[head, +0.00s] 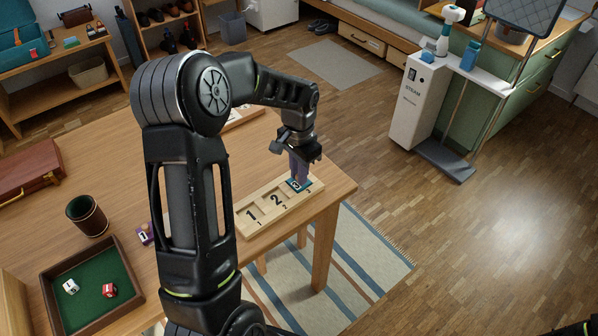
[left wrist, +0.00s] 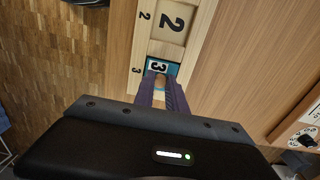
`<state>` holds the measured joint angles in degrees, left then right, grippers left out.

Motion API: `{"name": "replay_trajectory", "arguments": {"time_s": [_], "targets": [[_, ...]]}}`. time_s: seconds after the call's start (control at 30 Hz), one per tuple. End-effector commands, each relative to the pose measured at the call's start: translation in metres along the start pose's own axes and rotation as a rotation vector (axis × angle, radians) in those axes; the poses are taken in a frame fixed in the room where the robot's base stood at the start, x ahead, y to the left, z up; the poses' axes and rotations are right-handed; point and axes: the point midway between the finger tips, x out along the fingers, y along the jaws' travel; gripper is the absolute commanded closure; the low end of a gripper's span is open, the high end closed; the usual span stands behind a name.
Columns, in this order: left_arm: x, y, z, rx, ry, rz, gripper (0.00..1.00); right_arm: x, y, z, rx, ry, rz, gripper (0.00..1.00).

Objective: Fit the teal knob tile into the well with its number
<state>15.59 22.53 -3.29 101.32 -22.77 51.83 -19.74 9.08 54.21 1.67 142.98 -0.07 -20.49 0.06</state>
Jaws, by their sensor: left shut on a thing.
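The light wood board (head: 244,228) lies on the table near its right corner, with wells marked 1, 2 and 3 in a row. The teal knob tile (head: 307,184) bears a 3 and is at the well marked 3, at the board's right end. In the left wrist view, the teal tile (left wrist: 150,65) lines up with the small 3 on the board's rim (left wrist: 137,50). My left gripper (head: 298,178) points down and is shut on the tile's knob (left wrist: 160,81). I cannot tell whether the tile is fully seated.
Another light wood board (head: 243,117) lies behind my left arm, partly hidden. A dice tray (head: 58,262), a brown cup (head: 86,214) and a brown case (head: 28,172) stand at the left. A small purple tile (head: 146,234) lies beside my arm. The table's right edge is close.

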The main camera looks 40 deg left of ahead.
Motion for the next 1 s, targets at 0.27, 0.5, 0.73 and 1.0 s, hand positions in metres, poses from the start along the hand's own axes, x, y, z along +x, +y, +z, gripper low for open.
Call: {"name": "replay_trajectory", "arguments": {"time_s": [0.27,0.5,0.73,1.0], "targets": [[0.001,0.000,0.000,0.000,0.000,0.000,0.64,0.001,0.000,0.000,0.000,0.000,0.000,0.64],[0.001,0.000,0.000,0.000,0.000,0.000,0.62,0.001,0.000,0.000,0.000,0.000,0.000,0.64],[-0.010,0.000,0.000,0.000,0.001,0.000,0.62,-0.001,0.000,0.000,0.000,0.000,0.000,0.64],[-0.059,0.000,-0.001,0.000,0.004,-0.002,0.62,0.000,0.000,0.000,0.000,0.000,0.000,0.64]]}}
